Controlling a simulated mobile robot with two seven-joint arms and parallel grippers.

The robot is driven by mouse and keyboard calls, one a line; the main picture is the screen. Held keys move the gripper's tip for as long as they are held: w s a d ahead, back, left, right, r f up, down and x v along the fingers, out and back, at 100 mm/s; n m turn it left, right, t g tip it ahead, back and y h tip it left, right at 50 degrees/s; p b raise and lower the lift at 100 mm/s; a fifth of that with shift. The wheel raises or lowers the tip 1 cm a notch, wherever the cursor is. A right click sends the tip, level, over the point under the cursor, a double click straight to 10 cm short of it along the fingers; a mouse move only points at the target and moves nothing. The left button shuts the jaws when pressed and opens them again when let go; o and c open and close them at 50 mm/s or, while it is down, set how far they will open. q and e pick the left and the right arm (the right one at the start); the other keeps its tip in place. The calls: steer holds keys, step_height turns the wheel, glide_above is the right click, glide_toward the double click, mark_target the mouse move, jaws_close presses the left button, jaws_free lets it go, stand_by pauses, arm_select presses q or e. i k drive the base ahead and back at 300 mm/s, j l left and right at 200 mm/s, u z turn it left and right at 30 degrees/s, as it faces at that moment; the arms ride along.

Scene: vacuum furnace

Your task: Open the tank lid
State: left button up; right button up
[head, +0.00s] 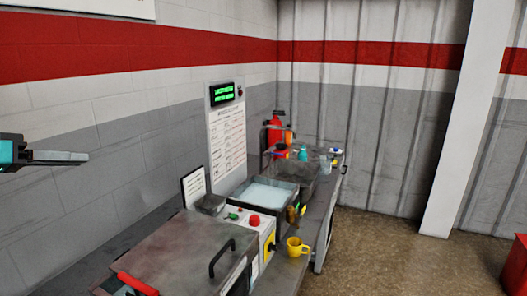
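A flat, brownish-grey metal lid (175,247) covers a box-shaped unit in the lower middle of the head view and lies flat, closed. It looks like the tank lid. A black bar handle (222,259) stands on its right side, and a red grip (137,284) shows at its near left edge. My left gripper (86,157) is at the left edge, raised in front of the grey wall, up and left of the lid and apart from it. Its fingers show side-on, so I cannot tell if they are open. My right gripper is out of view.
Behind the lid are a control panel with a red button (254,221), a pale-filled basin (266,193) and several bottles. A yellow mug (297,247) stands by the bench's right edge. A red fire extinguisher (275,130) is at the back.

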mark_target(193, 254)
steer(key=k+l, duration=0.5)
steer(key=l, duration=0.15)
steer(key=k+l, duration=0.55)
steer(key=l, duration=0.1)
